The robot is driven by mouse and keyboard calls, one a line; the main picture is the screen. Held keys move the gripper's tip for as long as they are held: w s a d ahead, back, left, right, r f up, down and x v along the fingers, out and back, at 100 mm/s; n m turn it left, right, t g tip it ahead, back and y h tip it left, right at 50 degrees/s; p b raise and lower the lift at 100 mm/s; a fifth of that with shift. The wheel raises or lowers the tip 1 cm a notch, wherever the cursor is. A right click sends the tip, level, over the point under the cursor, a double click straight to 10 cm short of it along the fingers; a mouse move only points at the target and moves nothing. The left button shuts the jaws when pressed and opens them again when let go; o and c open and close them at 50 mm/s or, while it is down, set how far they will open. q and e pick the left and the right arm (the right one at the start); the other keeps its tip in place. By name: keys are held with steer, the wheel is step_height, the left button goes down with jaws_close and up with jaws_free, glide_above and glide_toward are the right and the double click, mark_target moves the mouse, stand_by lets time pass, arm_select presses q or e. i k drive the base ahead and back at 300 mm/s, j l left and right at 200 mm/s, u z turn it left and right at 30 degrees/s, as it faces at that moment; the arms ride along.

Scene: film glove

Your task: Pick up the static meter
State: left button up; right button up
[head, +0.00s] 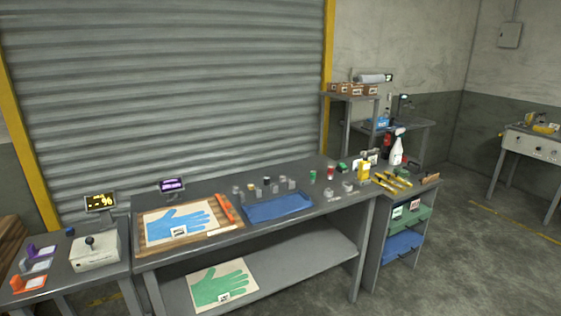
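No object here is clearly marked as the static meter. A small device with a lit purple display (171,186) stands at the back left of the main bench (260,227); its readout is too small to read. A device with a yellow display showing a % sign (100,202) stands at the back of the left side table. I cannot tell whether either is the meter. Neither of my grippers is in view.
A wooden board with a blue glove (177,225), a blue tray (277,207) and several small items crowd the bench top. A grey box with a black knob (95,252) stands on the side table. Open floor (450,265) lies at the right.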

mark_target(363, 166)
steer(key=i+l, duration=0.4)
steer(key=i, duration=0.15)
steer(key=i+l+u, duration=0.1)
steer(key=i+l, duration=0.3)
steer(key=i, duration=0.15)
steer(key=i+l, duration=0.2)
steer(key=l, duration=0.15)
steer(key=i+l, duration=0.15)
steer(key=l, duration=0.2)
steer(key=i+l, duration=0.2)
steer(key=l, duration=0.15)
